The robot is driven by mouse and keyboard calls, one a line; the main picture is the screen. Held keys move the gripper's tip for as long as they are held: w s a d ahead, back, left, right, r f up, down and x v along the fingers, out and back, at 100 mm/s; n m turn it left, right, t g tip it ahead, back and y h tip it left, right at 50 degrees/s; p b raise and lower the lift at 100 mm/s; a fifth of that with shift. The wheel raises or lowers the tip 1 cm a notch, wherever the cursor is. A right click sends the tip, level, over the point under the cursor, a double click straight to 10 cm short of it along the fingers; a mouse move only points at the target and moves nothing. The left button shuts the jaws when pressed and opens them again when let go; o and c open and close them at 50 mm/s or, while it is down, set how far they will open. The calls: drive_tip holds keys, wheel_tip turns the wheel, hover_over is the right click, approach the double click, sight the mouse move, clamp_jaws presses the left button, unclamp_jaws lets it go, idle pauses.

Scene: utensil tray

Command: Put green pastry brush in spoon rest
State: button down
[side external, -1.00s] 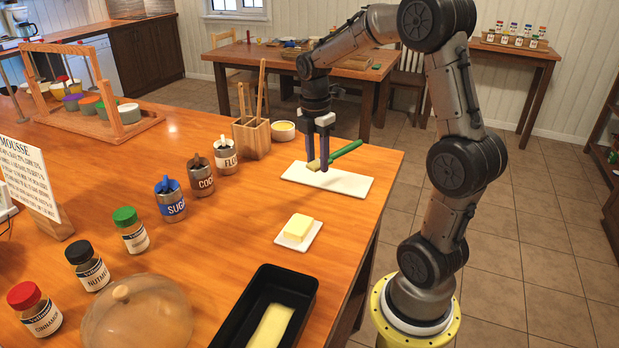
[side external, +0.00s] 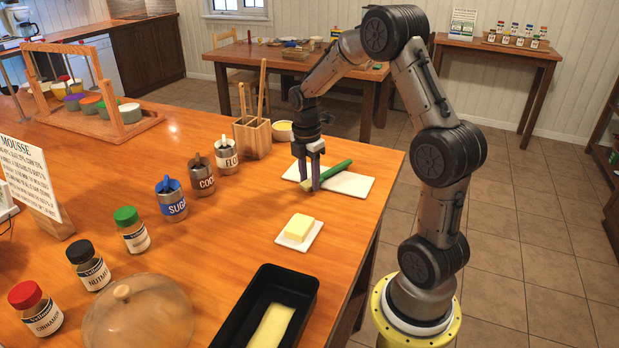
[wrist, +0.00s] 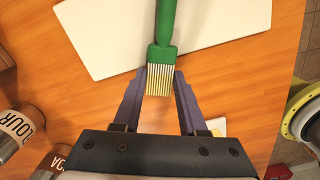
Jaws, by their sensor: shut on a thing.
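The green pastry brush (side external: 336,170) has a green handle and pale yellow bristles. My gripper (side external: 309,187) is shut on it at the head end, with one finger on each side in the wrist view (wrist: 160,78). In the wrist view, the brush handle (wrist: 166,22) points away from my gripper over a white flat slab (wrist: 98,45), and the bristles are over bare wood. The slab also shows in the side view (side external: 356,186); I cannot tell whether it is the spoon rest. Whether the brush touches it is unclear.
A butter dish (side external: 307,242) stands in front of the slab, with a black loaf pan (side external: 300,291) nearer. Labelled canisters (side external: 227,158) and a wooden utensil holder (side external: 256,140) stand to the left. The table's right edge is close to the slab.

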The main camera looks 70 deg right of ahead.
drive_tip(key=shift+f, duration=0.25)
drive_tip(key=shift+f, duration=0.3)
drive_tip(key=shift+c, duration=2.3)
unclamp_jaws()
drive_tip(key=shift+s+a+f, duration=0.1)
drive_tip(key=shift+f, duration=0.05)
wheel_tip(320, 180, up, 12)
drive_tip(key=s+a+r+m+t, duration=0.1)
drive_tip(key=s+a+r+m, duration=0.15)
drive_tip(key=a+r, duration=0.4)
drive_tip(key=s+a+f+m+t, duration=0.3)
drive_tip(key=s+a+m+t, duration=0.1)
drive_tip(key=s+a+m, duration=0.7)
drive_tip(key=shift+s+a+t+y, duration=0.4)
drive_tip(key=shift+s+a, duration=0.65)
drive_tip(key=shift+a, duration=1)
